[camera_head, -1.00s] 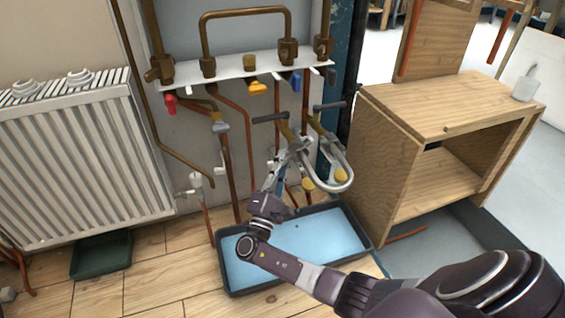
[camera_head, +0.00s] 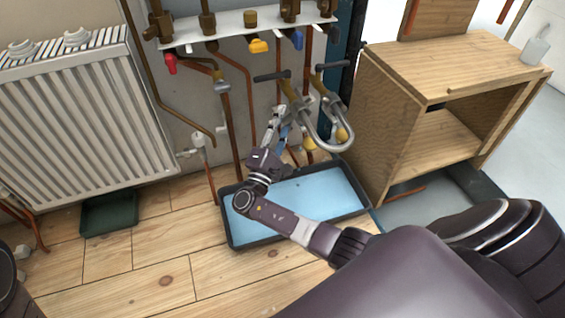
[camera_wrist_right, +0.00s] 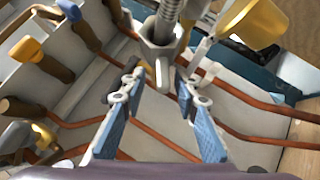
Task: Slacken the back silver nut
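A silver U-shaped hose (camera_head: 322,146) hangs below the brass valves, with silver fittings at its upper ends. In the right wrist view a silver hex nut (camera_wrist_right: 157,47) sits on a ribbed silver shaft, just beyond my fingertips. I cannot tell for certain whether it is the back one. My right gripper (camera_head: 279,121) is by the hose's left end in the head view. In the right wrist view the right gripper (camera_wrist_right: 160,92) is open, its two blue-padded fingers apart with nothing between them. Contact with the nut cannot be made out. My left gripper is out of view.
A black tray with a blue inside (camera_head: 310,198) lies under the pipes. A white radiator (camera_head: 85,115) is at the left and a wooden cabinet (camera_head: 375,130) at the right. Copper pipes and a yellow-handled valve (camera_head: 258,46) crowd the wall.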

